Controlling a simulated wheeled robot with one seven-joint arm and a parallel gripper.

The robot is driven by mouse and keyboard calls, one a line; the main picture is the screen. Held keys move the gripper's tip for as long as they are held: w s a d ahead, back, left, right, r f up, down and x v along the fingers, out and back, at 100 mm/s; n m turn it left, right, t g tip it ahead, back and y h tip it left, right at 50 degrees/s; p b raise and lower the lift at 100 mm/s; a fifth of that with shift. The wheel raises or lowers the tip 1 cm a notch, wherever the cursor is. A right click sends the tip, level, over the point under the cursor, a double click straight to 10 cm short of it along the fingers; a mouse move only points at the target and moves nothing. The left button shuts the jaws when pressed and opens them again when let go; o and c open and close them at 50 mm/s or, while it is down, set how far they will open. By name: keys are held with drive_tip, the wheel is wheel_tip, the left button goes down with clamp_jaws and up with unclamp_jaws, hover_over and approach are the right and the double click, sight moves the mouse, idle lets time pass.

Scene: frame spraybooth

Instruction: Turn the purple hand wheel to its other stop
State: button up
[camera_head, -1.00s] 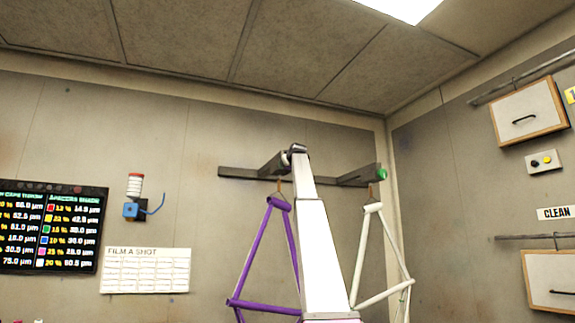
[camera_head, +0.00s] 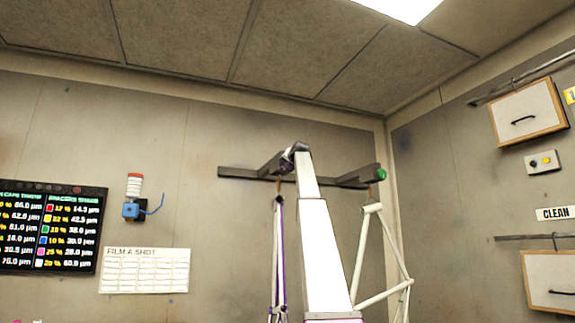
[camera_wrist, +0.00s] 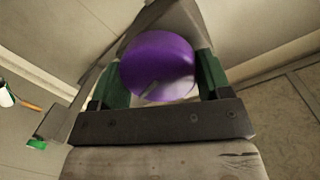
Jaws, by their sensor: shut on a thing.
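The purple hand wheel (camera_wrist: 158,66) is a round disc with a short dark slot mark low on its face. In the wrist view my gripper (camera_wrist: 160,76) is shut on it, a green finger pressed at each side. In the head view a small purple bit of the wheel (camera_head: 286,161) shows at the end of the left bracket, beside the tip of my white arm. My fingers cannot be made out there.
A dark wall rail (camera_head: 235,172) carries two brackets. The right bracket ends in a green knob (camera_head: 382,174), with a white frame (camera_head: 384,295) hanging below. A blue wall device (camera_head: 131,209), a chart (camera_head: 146,271) and a display (camera_head: 50,228) are at left. Panels hang at right.

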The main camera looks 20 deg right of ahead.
drive_tip(key=m, duration=0.5)
drive_tip(key=shift+d+f+y, duration=0.1)
drive_tip(key=shift+d+y, duration=0.05)
drive_tip(key=shift+y, duration=0.25)
drive_tip(key=m+y, duration=0.1)
drive_tip(key=m, duration=0.4)
drive_tip(key=shift+f, duration=0.1)
drive_tip(key=m, duration=0.5)
drive_tip(key=shift+f+y, duration=0.15)
drive_tip(key=shift+y, duration=0.15)
drive_tip(key=shift+f+m+t, duration=0.1)
drive_tip(key=shift+m+t, duration=0.4)
drive_tip(key=shift+m, duration=1.6)
drive_tip(key=o, duration=0.9)
drive_tip(key=shift+s, duration=0.15)
drive_tip(key=s, duration=0.3)
drive_tip(key=s+d, duration=0.1)
drive_tip(key=s, duration=0.6)
drive_tip(key=shift+s+d, duration=0.25)
